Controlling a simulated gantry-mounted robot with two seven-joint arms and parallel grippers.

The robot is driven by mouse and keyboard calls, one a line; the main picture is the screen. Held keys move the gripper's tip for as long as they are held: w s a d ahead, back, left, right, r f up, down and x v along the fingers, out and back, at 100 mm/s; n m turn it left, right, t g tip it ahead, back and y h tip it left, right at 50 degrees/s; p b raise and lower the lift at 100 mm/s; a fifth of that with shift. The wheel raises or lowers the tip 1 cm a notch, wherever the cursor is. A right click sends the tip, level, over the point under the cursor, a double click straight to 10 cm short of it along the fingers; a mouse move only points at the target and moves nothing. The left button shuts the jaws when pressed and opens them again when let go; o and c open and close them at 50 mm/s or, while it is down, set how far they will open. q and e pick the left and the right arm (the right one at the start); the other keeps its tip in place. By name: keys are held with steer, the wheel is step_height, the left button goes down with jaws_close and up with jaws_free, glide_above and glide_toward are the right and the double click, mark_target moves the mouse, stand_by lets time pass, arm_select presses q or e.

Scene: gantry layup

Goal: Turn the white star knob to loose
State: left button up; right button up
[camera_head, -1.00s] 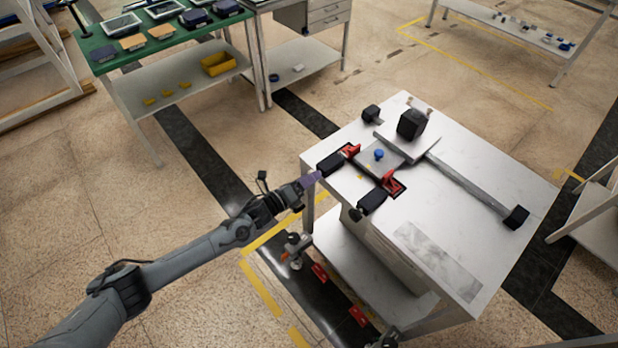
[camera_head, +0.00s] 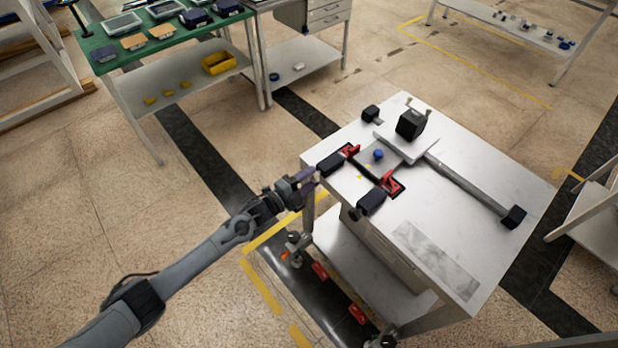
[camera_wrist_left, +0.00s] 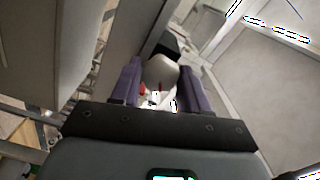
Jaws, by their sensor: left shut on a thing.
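The white star knob (camera_wrist_left: 160,72) shows in the left wrist view as a pale rounded shape between two purple fingers. My left gripper (camera_wrist_left: 162,80) is shut on it, and the fingers hide its sides. In the head view my left gripper (camera_head: 309,181) is at the left edge of the metal workbench, just below a black block. The knob itself cannot be made out there, and its turn angle cannot be read. My right gripper is not in view.
The workbench (camera_head: 435,255) carries a plate with red clamps (camera_head: 391,183), a blue knob (camera_head: 378,154), black blocks and a long bar (camera_head: 466,188). A green-topped table (camera_head: 128,60) stands at the back left. The floor left of the bench is open.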

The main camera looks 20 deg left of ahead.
arm_select(q)
steer(key=n+p, duration=0.1)
steer(key=n, duration=0.5)
steer(key=shift+n, duration=0.3)
steer(key=n+p, duration=0.1)
steer(key=n, duration=0.4)
steer(key=shift+n, duration=0.3)
steer(key=o, duration=1.1)
steer(key=shift+c, duration=0.2)
steer(key=shift+s, duration=0.1)
steer(key=p+v, duration=0.2)
steer(key=v, duration=0.8)
steer(key=shift+s+a, duration=0.15)
steer(key=shift+s, duration=0.15)
